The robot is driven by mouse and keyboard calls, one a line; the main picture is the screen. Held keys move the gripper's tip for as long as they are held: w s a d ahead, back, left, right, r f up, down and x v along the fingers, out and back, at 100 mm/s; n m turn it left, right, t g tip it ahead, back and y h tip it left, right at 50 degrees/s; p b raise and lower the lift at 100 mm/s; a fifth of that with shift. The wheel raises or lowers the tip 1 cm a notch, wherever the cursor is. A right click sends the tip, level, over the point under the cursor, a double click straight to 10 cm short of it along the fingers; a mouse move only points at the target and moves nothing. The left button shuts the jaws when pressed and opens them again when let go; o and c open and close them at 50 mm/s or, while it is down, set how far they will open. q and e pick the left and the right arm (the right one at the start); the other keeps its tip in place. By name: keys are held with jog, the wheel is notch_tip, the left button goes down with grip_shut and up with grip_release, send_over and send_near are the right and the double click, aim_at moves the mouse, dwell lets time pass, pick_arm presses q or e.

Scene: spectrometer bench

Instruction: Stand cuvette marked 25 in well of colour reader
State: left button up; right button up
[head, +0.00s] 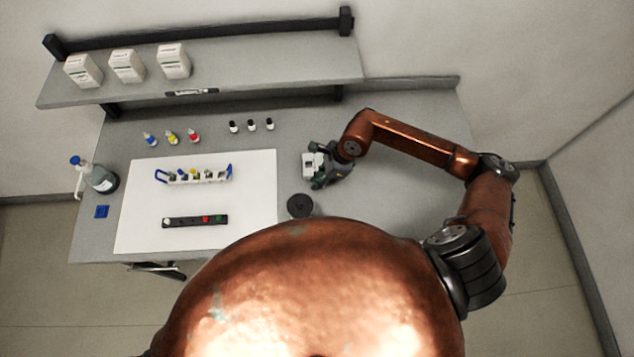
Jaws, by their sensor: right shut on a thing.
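My right gripper (317,178) is at the right side of a small white and grey device (308,160), which looks like the colour reader. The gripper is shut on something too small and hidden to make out. The gripper covers part of the device, and I cannot tell whether they touch. A white rack with blue ends (213,178) stands on the white mat (255,195) and holds several small cuvettes. Their marks are too small to read, so I cannot pick out the one marked 25. My left gripper is not in view.
A black strip with white, red and green spots (195,221) lies on the mat. A round black thing (300,206) stands near my gripper. Small coloured bottles (172,137), black-capped vials (251,125) and a pump bottle (102,178) stand around. A shelf (260,75) overhangs the back.

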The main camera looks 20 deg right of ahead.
jog(key=shift+w+f, duration=0.35)
jog(key=shift+f, duration=0.15)
jog(key=shift+f+p, duration=0.3)
jog(key=shift+f, duration=1.1)
jog(key=shift+f, duration=0.1)
jog(key=shift+f, duration=0.15)
jog(key=o, duration=0.8)
jog(key=shift+c, duration=0.2)
jog(key=shift+r, duration=0.2)
